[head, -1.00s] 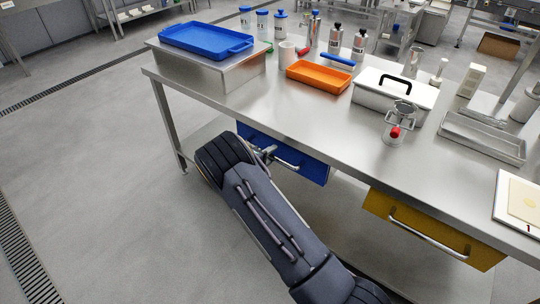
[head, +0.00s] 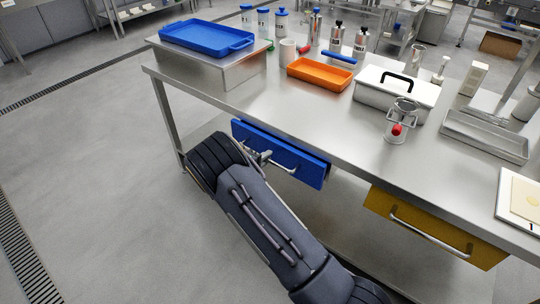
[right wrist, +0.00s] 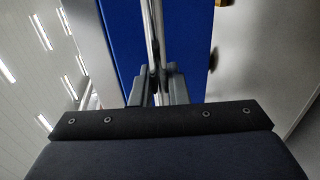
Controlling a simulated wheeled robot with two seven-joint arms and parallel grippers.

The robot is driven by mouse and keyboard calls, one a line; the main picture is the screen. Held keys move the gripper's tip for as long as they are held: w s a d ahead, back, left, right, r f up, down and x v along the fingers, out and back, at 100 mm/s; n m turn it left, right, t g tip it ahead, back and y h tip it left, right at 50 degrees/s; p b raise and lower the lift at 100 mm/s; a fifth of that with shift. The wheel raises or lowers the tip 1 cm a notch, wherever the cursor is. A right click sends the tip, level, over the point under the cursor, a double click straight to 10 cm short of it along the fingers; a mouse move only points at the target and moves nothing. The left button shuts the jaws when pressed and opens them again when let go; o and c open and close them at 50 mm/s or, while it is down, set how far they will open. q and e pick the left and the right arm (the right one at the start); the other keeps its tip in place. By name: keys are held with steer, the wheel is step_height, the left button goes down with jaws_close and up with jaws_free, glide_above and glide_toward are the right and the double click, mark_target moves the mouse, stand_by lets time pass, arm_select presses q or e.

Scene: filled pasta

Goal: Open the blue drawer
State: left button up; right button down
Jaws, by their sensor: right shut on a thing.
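The blue drawer (head: 308,171) hangs under the left part of the steel table, and its front stands a little out from the table's edge. Its metal bar handle (head: 284,168) runs along the front. My right gripper (head: 264,158) is shut on the left part of this handle. In the right wrist view the blue front (right wrist: 124,40) shows behind the bar (right wrist: 153,35), and the fingers (right wrist: 157,88) close around the bar. The inside of the drawer is hidden. My left gripper is not in view.
A yellow drawer (head: 430,228) hangs further right under the same table (head: 330,118). On top stand a blue tray (head: 205,37) on a steel riser, an orange tray (head: 320,73), a white box (head: 395,90) and several bottles. The floor (head: 90,190) on the left is clear.

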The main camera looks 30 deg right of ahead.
steer(key=f+b+v, duration=0.2)
steer(key=b+v, duration=0.1)
steer(key=v, duration=0.9)
steer(key=f+b+v, duration=0.2)
steer(key=v, duration=1)
steer(key=shift+a+f+b, duration=0.3)
steer(key=shift+a+b, duration=0.1)
steer(key=shift+a, duration=0.05)
steer(key=shift+s, duration=0.15)
steer(key=c, duration=1.5)
jaws_free()
steer(key=shift+v, duration=3.9)
